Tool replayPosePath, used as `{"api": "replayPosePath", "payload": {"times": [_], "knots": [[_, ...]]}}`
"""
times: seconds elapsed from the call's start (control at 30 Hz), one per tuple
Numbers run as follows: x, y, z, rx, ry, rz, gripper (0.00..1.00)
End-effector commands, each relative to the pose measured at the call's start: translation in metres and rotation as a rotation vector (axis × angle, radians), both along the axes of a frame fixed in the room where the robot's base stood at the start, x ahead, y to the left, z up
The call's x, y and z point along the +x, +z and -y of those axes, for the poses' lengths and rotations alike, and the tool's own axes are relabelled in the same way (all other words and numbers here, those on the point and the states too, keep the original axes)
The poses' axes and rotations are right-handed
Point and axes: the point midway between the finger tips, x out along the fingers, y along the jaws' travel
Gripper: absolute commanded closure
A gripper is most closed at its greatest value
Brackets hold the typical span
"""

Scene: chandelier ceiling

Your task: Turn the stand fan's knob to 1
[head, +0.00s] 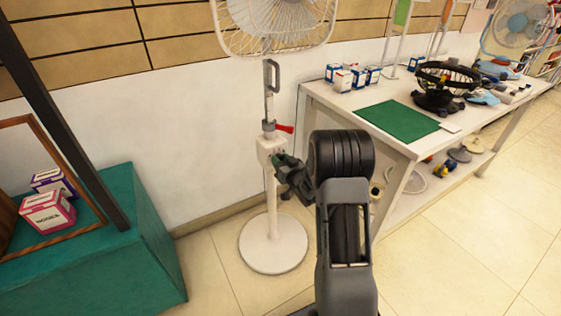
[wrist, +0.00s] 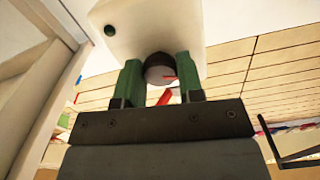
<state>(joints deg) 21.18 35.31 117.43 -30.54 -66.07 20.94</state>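The white stand fan (head: 272,246) stands on a round base against the wall. Its control box (head: 268,148) sits partway up the pole, and its white face also fills the top of the wrist view (wrist: 195,25). The knob (wrist: 160,72) has a dark rim, a pale face and a red mark. My gripper (head: 279,160) is at the control box. In the wrist view its two green fingers stand on either side of the knob, close against its rim. The number the knob points to cannot be read.
A white table (head: 385,142) with a green mat (head: 398,121), small boxes and a black desk fan (head: 440,85) stands right of the fan. A teal stand (head: 140,240) is at left. A red lever (head: 285,128) sticks out above the control box. Open tiled floor lies at right.

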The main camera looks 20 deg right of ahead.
Motion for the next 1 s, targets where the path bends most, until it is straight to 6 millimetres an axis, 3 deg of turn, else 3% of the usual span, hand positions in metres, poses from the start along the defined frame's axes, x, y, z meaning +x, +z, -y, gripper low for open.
{"api": "replayPosePath", "payload": {"times": [0.23,0.57,1.0], "knots": [[-0.0001,0.0,-0.0002,0.0,0.001,0.0,0.89],[0.0001,0.0002,-0.0003,0.075,0.001,-0.008,0.89],[0.0002,0.001,-0.0007,0.425,0.001,-0.048,0.89]]}}
